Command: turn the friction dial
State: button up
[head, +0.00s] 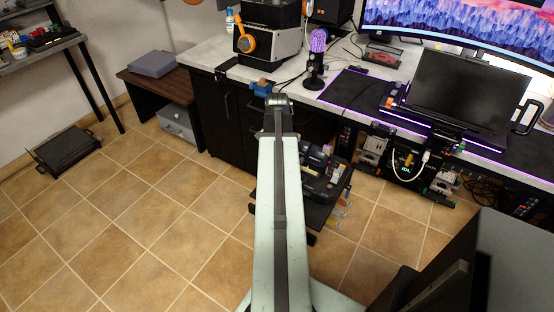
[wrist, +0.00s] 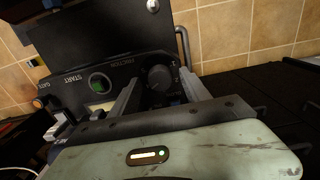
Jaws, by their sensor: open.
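The friction dial (wrist: 158,78) is a dark round knob on a black panel (wrist: 125,66) in the wrist view, beside lettering that seems to read FRICTION. My gripper (wrist: 159,80) is open. One grey finger is to the left of the dial and the other to its right. I see no clear contact between the fingers and the dial. The dial's lower part is partly hidden near the gripper. In the head view my gripper (head: 278,101) is at the desk's front edge, and I cannot make out the dial there.
A green round button (wrist: 100,84) is left of the dial, near START lettering. A dark screen-like plate (wrist: 90,32) rises behind the panel. In the head view a purple microphone (head: 315,58) stands on the desk (head: 205,55). Tiled floor (head: 130,215) lies open at left.

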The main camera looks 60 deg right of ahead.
notch_tip(320, 180, up, 8)
jog(key=p, duration=0.7)
jog(key=shift+p, duration=0.3)
jog(key=shift+f, duration=0.15)
